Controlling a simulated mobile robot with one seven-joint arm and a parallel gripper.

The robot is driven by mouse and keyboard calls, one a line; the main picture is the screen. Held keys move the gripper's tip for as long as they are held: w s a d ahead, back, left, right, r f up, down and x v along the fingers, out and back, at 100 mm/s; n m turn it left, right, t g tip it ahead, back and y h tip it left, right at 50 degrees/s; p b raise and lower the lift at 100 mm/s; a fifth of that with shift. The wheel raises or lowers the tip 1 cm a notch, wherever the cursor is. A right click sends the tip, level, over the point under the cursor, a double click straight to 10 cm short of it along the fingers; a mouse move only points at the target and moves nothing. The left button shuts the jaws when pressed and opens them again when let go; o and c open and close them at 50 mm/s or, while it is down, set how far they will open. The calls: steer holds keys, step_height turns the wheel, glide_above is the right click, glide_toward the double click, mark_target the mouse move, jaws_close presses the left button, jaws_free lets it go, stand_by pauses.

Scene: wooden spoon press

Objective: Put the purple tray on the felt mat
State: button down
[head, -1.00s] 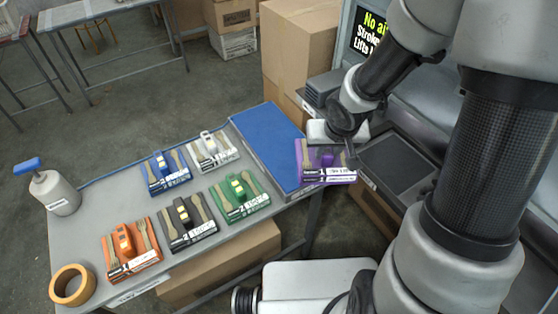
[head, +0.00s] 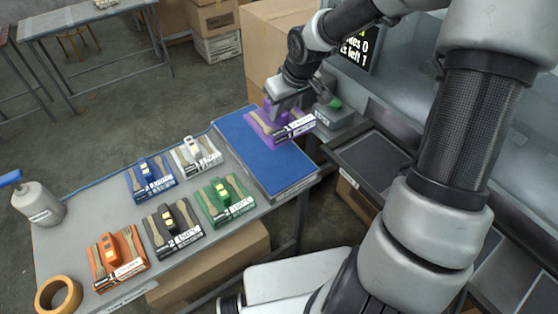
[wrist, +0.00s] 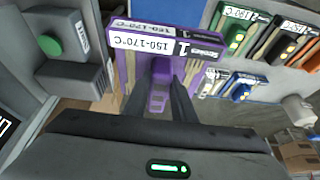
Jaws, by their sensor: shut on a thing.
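The purple tray (head: 262,127) carries wooden utensils and a white label. It shows at the right part of the blue felt mat (head: 262,160), over the mat's far right edge. My gripper (head: 285,104) is shut on the purple tray from above. In the wrist view the purple tray (wrist: 122,58) sits between the fingers (wrist: 160,95), its label reading 150-170°C. I cannot tell whether the tray touches the mat or hangs just above it.
Blue (head: 150,181), white (head: 196,155), green (head: 225,202), black (head: 173,230) and orange (head: 117,258) trays stand on the grey table left of the mat. A box with a green button (head: 334,110) is close to the right of the purple tray. The mat's left and near parts are clear.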

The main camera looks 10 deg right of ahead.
step_height(320, 180, down, 18)
steer(key=b, duration=0.5)
steer(key=shift+w+r, duration=0.1)
steer(key=shift+r, duration=0.1)
steer(key=shift+f, duration=0.1)
steer(key=shift+f, duration=0.15)
steer(key=c, duration=1.5)
jaws_free()
steer(key=shift+r, duration=0.45)
steer(key=p+v, duration=0.4)
steer(key=v, duration=0.7)
steer(key=shift+s+r, duration=0.25)
steer(key=shift+r, duration=0.05)
